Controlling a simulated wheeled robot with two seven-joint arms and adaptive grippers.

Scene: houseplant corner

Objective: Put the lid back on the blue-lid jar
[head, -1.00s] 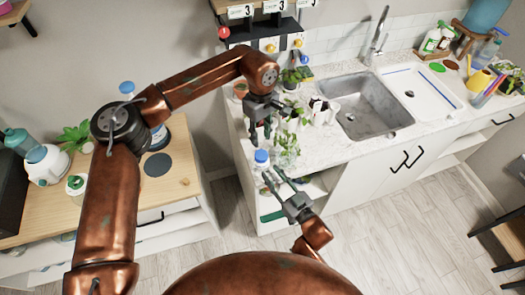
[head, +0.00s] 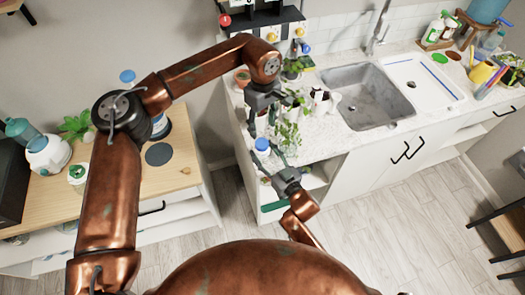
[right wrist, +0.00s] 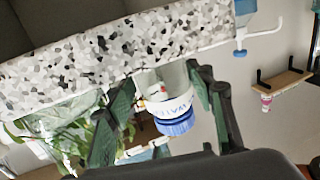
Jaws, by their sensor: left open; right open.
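The blue-lid jar (head: 262,145) stands at the near left end of the speckled counter in the head view. In the right wrist view the jar (right wrist: 174,95) shows upside down, a pale body marked "WATER", with its blue lid (right wrist: 177,124) at the end; I cannot tell whether the lid is fully seated. My right gripper (head: 273,162) is open, its fingers on either side of the jar in the right wrist view; contact is unclear. My left gripper (head: 261,121) is open and empty, pointing down just above and behind the jar.
A leafy plant (head: 288,132) is close right of the jar, with more pots behind. The sink (head: 366,97) is further right. A wooden cabinet (head: 185,178) at left carries a green-lid jar (head: 78,173) and a dark round mat (head: 159,154).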

